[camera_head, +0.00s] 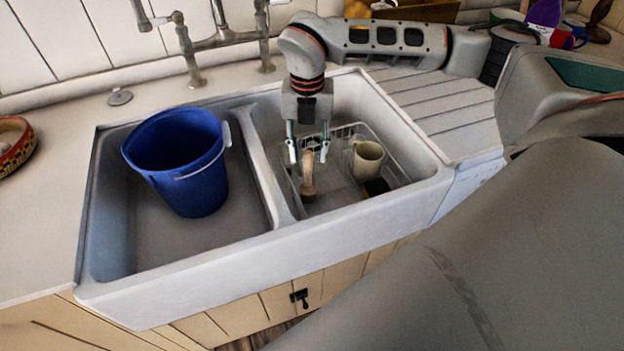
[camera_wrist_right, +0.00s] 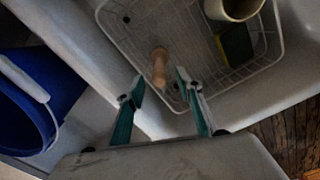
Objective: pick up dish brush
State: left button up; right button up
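The dish brush (camera_head: 308,176) has a pale wooden handle and stands in the wire basket (camera_head: 396,168) in the right sink basin. It also shows in the right wrist view (camera_wrist_right: 159,67), beyond the fingertips and roughly between them. My right gripper (camera_head: 308,158) points down over the basket, close to the top of the brush. In the right wrist view its fingers (camera_wrist_right: 159,84) are spread with a gap between them and hold nothing. I cannot tell whether a finger touches the brush. The brush's lower end is hard to make out. My left gripper is not in view.
A cream mug (camera_head: 367,160) and a dark sponge with a yellow side (camera_wrist_right: 235,45) are in the basket, right of the brush. A blue bucket (camera_head: 180,160) stands in the left basin. The basin divider (camera_head: 262,165) and sink front rim (camera_head: 270,252) lie close by.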

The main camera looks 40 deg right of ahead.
aim_at(308, 172)
notch_tip(308, 172, down, 8)
jog(key=shift+r, duration=0.2)
dwell(0.3)
grip_shut()
